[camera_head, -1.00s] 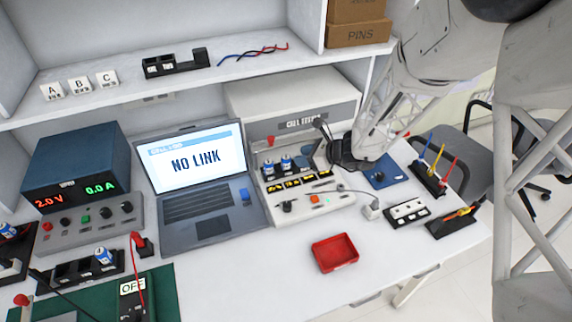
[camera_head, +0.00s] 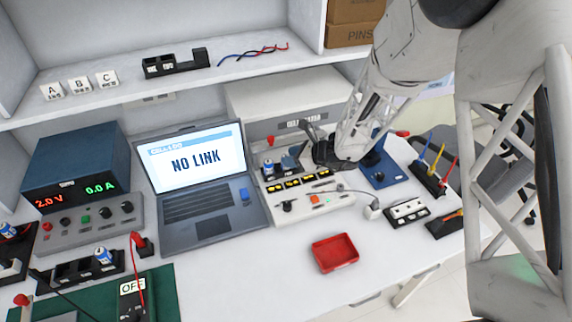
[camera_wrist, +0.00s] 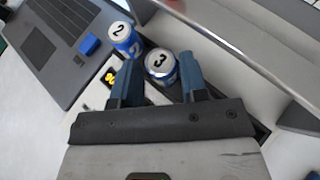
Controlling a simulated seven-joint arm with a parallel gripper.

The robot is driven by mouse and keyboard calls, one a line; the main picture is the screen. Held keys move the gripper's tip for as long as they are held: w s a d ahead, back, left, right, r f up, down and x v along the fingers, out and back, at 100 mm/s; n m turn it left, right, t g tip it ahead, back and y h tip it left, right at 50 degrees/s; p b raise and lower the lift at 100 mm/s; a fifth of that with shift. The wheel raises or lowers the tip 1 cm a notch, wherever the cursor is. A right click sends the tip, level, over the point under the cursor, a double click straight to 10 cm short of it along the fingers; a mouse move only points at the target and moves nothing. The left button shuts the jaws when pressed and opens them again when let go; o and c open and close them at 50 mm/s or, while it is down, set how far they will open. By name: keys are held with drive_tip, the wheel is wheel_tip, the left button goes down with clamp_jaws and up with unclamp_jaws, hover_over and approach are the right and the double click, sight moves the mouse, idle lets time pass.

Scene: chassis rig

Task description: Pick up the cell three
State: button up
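Cell three (camera_wrist: 160,64) is a blue and silver cylinder with a black 3 on its pale top. It stands upright in the tester's row of slots. Cell two (camera_wrist: 124,38) stands beside it, to its left in the wrist view. My gripper (camera_wrist: 158,76) is open, with one blue finger on each side of cell three near its top; I cannot tell whether they touch it. In the head view my gripper (camera_head: 303,150) is over the right end of the cell row on the cell tester (camera_head: 330,203), and partly hides cell three.
A laptop (camera_head: 195,180) reading NO LINK stands left of the tester. A red tray (camera_head: 335,253) sits on the clear front table. A blue pad (camera_head: 378,176) and a pen rack (camera_head: 428,180) are to the right. A shelf (camera_head: 220,78) spans above.

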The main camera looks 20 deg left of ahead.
drive_tip(key=shift+x, duration=1.25)
drive_tip(key=c, duration=0.6)
drive_tip(key=shift+r, duration=0.1)
drive_tip(key=shift+r, duration=0.65)
wheel_tip(320, 180, up, 2)
drive_tip(key=s+d, duration=0.3)
drive_tip(key=s, duration=0.1)
drive_tip(key=s+d+r, duration=0.1)
drive_tip(key=s+d, duration=0.2)
drive_tip(key=s, duration=0.1)
drive_tip(key=s+d, duration=0.4)
drive_tip(key=shift+s+r, duration=0.25)
